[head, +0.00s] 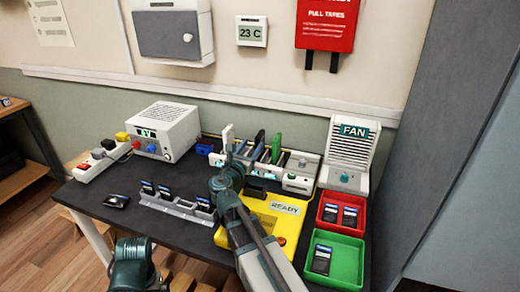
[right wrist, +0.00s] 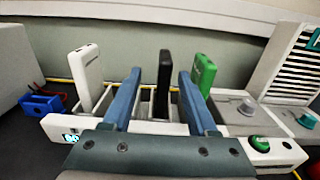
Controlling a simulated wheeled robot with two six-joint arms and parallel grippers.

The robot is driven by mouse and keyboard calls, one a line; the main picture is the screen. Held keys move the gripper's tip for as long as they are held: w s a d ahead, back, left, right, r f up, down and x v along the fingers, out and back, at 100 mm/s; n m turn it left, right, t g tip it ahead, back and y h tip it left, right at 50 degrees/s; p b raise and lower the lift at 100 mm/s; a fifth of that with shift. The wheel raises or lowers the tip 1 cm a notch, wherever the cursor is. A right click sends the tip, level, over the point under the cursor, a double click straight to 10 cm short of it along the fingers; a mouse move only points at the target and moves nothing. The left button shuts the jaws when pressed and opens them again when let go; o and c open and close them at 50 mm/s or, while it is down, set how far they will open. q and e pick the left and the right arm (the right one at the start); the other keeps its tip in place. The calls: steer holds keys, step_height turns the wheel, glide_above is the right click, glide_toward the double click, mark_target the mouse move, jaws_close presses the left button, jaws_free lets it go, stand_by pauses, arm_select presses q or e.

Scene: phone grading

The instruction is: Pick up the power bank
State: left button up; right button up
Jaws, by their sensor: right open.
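Several power banks stand upright in a white slotted rack (right wrist: 100,129). In the right wrist view they are a white one (right wrist: 86,66), a black one (right wrist: 164,82) and a green one (right wrist: 203,74). My right gripper (right wrist: 160,75) is open, its two blue fingers pointing at the rack. The black power bank shows between the fingers with gaps on both sides. I cannot tell how deep the fingers reach. In the head view my right arm covers part of the rack; the green power bank (head: 276,148) shows right of the gripper. My left gripper is not in view.
A yellow base with a READY display (head: 285,208) lies before the rack. A fan unit (head: 350,152), a red tray (head: 330,226) and a green tray (head: 345,262) stand right. A grey holder (head: 172,206) and a white power supply (head: 160,130) stand left. The wall is close behind.

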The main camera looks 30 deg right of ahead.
mark_target(260, 133)
steer(key=shift+x, duration=0.8)
steer(key=shift+d, duration=0.1)
steer(key=x, duration=0.5)
steer(key=shift+s+d+r+p, duration=0.15)
steer(key=shift+d+r+p, duration=0.05)
steer(key=shift+r+p, duration=0.15)
steer(key=shift+s, duration=0.1)
jaws_close()
stand_by(0.4)
